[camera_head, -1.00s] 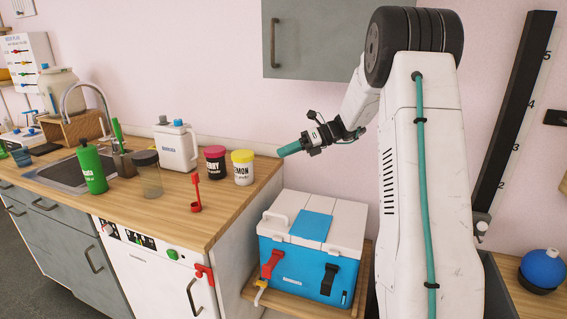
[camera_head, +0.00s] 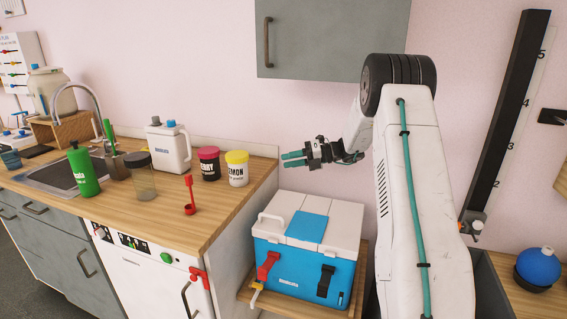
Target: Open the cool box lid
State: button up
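The cool box (camera_head: 295,266) has a blue body and a white lid (camera_head: 342,222) with a blue panel on top. The lid lies shut. A white handle (camera_head: 270,220) is at its left end. On the front are a red latch (camera_head: 267,267) at the left and a black latch (camera_head: 326,280) at the right. I cannot tell whether they are fastened. My gripper (camera_head: 284,160) is above and behind the box in the picture, apart from it, with its teal fingers pointing left. The two fingers show with a gap between them, empty.
The box stands on a low wooden shelf (camera_head: 250,296) right of the counter. The counter (camera_head: 150,215) holds a lemon jar (camera_head: 238,172), a dark-red-lidded jar (camera_head: 209,167), a white jug (camera_head: 168,150) and a red upright tool (camera_head: 189,200). A grey wall cabinet (camera_head: 335,40) hangs above.

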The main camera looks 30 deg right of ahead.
jog(key=shift+x, duration=1.6)
grip_shut()
jog(key=c, duration=0.7)
grip_release()
jog(key=o, duration=0.7)
jog(key=v, duration=0.7)
jog(key=shift+s+d, duration=0.2)
jog(key=shift+d, duration=0.15)
